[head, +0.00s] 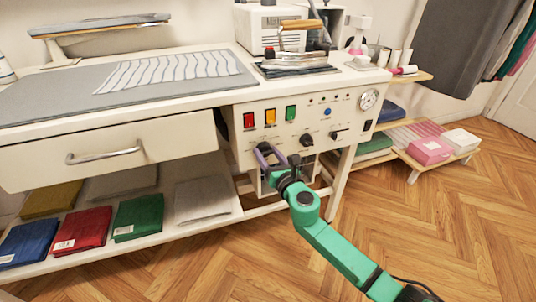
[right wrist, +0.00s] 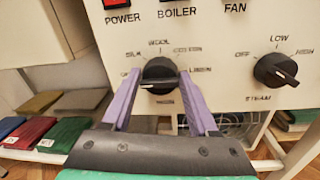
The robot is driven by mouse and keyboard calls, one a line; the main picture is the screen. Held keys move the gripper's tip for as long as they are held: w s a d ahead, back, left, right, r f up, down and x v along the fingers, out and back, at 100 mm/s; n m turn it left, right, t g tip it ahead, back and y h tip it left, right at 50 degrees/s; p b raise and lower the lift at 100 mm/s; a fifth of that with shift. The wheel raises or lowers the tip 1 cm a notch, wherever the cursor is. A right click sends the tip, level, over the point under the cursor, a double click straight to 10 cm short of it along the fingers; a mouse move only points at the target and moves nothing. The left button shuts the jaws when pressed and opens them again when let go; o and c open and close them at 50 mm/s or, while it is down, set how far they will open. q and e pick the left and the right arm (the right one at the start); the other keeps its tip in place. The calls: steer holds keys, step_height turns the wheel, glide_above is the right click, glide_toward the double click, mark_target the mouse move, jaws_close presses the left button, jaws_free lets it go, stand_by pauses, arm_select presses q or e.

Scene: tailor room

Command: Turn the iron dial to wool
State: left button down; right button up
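The iron dial (right wrist: 160,74) is a round black knob with a raised grip bar on the cream panel. Fabric names, among them silk, wool and linen, are printed around it. The grip bar lies roughly level; its exact setting is unclear. My right gripper (right wrist: 160,76) has its two purple fingers apart, one on each side of the dial. I cannot tell whether they touch it. In the head view my right gripper (head: 268,154) is at the panel's lower left and mostly hides the dial. My left gripper is not in view.
The black steam dial (right wrist: 275,70) sits to the right of the iron dial. Red (head: 249,120), yellow (head: 270,117) and green (head: 290,113) switches are above. A drawer (head: 110,145) is to the left. Folded cloths (head: 138,217) lie on the shelf below.

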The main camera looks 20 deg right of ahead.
steer(key=c, duration=0.5)
